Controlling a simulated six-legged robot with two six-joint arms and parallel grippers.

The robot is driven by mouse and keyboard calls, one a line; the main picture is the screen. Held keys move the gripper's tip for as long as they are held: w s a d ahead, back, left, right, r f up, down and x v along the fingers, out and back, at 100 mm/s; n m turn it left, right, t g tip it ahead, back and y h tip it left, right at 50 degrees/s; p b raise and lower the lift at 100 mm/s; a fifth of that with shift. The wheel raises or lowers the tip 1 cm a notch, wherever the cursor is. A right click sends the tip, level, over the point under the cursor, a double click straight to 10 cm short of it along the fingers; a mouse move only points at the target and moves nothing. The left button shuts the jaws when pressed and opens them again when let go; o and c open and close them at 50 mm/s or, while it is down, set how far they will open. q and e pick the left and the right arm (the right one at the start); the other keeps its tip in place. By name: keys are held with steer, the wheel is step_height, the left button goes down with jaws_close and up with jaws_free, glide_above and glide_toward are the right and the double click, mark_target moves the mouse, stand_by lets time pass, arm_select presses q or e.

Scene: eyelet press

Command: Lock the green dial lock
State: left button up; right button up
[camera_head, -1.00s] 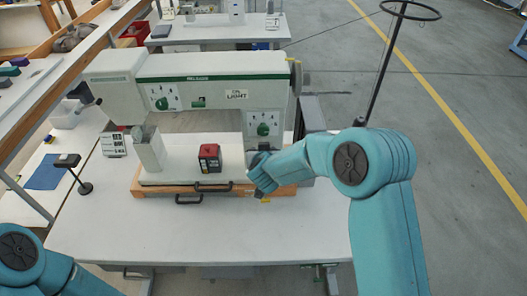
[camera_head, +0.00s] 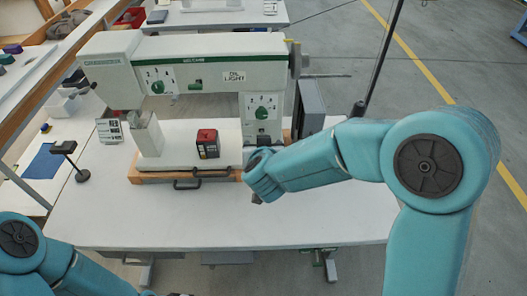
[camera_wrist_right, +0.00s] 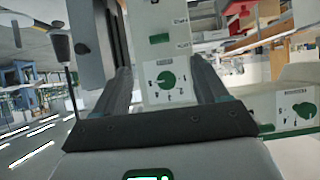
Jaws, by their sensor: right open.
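The machine's column, right of its arm, carries a green dial (camera_head: 263,113) on a white marked plate. This dial (camera_wrist_right: 166,78) also shows in the right wrist view, framed between the fingers, some distance beyond them. A second green dial (camera_head: 157,87) is at the left end of the machine's arm; a green dial (camera_wrist_right: 305,110) shows at the wrist view's right edge. My right gripper (camera_wrist_right: 161,72) is open and empty. In the head view, my right gripper (camera_head: 257,188) is in front of and below the column dial, mostly hidden by its wrist. My left gripper's fingers are outside the picture.
A red-and-black box (camera_head: 207,143) stands on the machine's white bed. Black handles (camera_head: 187,184) are at the bed's front. A black stand (camera_head: 82,174) is at left. The white table's front (camera_head: 200,220) is clear. A grey box (camera_head: 310,105) stands right of the column.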

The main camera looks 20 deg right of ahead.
steer(key=v, duration=0.3)
steer(key=shift+s+r, duration=0.25)
steer(key=shift+s, duration=0.1)
steer(key=shift+f, duration=0.1)
